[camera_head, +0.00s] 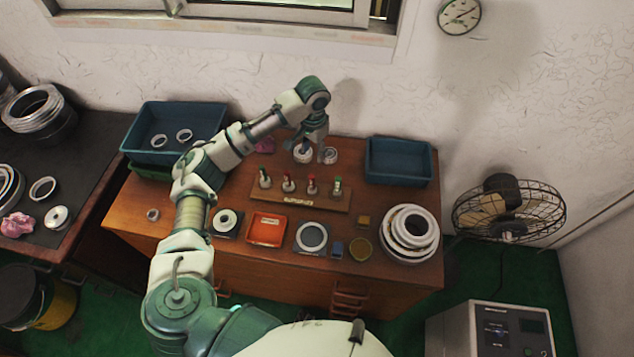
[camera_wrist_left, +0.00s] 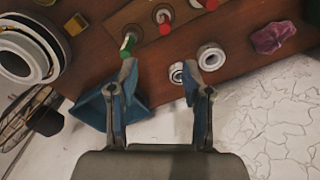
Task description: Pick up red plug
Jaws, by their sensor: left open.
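A wooden rack (camera_head: 315,202) on the table holds several upright plugs in a row. Two plugs in the middle have red tops: one red plug (camera_head: 288,182) and another red plug (camera_head: 311,184) to its right. A green-topped plug (camera_head: 337,185) stands at the right end. In the left wrist view, a red plug (camera_wrist_left: 164,21) shows beyond the fingers, with the green plug (camera_wrist_left: 128,45) near the left fingertip. My left gripper (camera_head: 312,148) is open and empty, behind the rack near two small bearing rings (camera_wrist_left: 210,56). It also shows in the left wrist view (camera_wrist_left: 161,76). My right gripper is not in view.
A blue bin (camera_head: 400,180) stands at the back right, and another blue bin (camera_head: 150,130) with rings at the back left. An orange tray (camera_head: 266,230) and stacked rings (camera_head: 409,233) lie in front. A pink crumpled cloth (camera_wrist_left: 272,37) lies behind the rack.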

